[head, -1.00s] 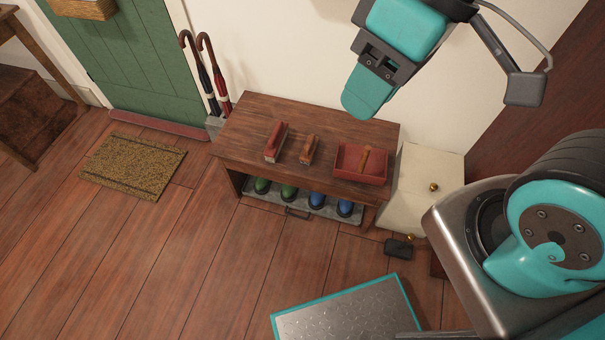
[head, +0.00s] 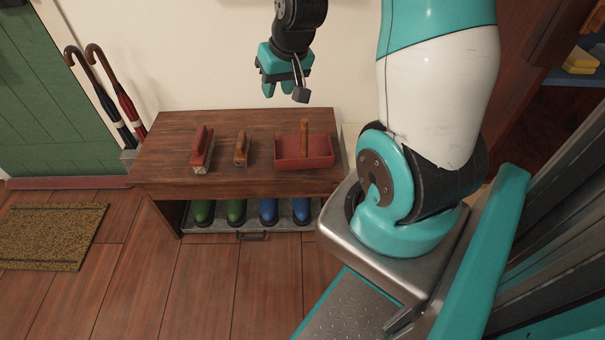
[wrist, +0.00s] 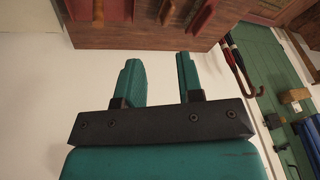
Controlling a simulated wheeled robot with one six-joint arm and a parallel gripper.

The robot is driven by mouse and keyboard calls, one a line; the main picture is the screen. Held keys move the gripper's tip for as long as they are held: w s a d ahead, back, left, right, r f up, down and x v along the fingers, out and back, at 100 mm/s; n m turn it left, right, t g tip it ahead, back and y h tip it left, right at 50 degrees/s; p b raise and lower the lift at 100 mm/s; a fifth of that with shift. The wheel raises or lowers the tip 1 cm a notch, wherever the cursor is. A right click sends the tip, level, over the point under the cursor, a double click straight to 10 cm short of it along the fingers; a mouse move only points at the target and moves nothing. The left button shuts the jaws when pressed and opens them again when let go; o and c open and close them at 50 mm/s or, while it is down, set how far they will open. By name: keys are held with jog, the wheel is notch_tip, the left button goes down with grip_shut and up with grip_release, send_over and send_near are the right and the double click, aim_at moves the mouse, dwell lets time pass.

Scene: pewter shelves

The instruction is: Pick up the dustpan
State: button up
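The dustpan (head: 292,163) is a red tray with an upright wooden handle (head: 305,138). It sits at the right end of the wooden bench top (head: 215,125). In the wrist view the dustpan (wrist: 78,9) is partly cut off at the top left edge. My gripper (head: 279,90) is teal, open and empty. It hangs above and behind the bench, near the white wall, a little left of the dustpan's handle and apart from it. In the wrist view its two fingers (wrist: 158,68) stand well apart with nothing between them.
A red brush (head: 201,152) and a smaller brown brush (head: 241,150) lie left of the dustpan. Green and blue boots (head: 269,211) stand on a tray under the bench. Umbrellas (head: 125,105) lean at the left. The floor in front is clear.

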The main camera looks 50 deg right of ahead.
jog(key=s+d+f+m+h+b, duration=0.25)
jog(key=d+f+b, duration=0.25)
jog(key=d+f, duration=0.6)
jog(key=m+b, duration=0.2)
jog(key=b, duration=0.1)
send_near(331, 149)
jog(key=shift+g+h, duration=0.35)
jog(key=shift+g, duration=0.15)
jog(key=b+x, duration=0.3)
jog(key=x, duration=0.1)
jog(key=shift+w+a+f, duration=0.1)
jog(key=shift+w+a, duration=0.15)
jog(key=shift+b+x, duration=1.55)
jog(key=shift+x, duration=1.5)
jog(key=shift+w, duration=0.1)
grip_shut()
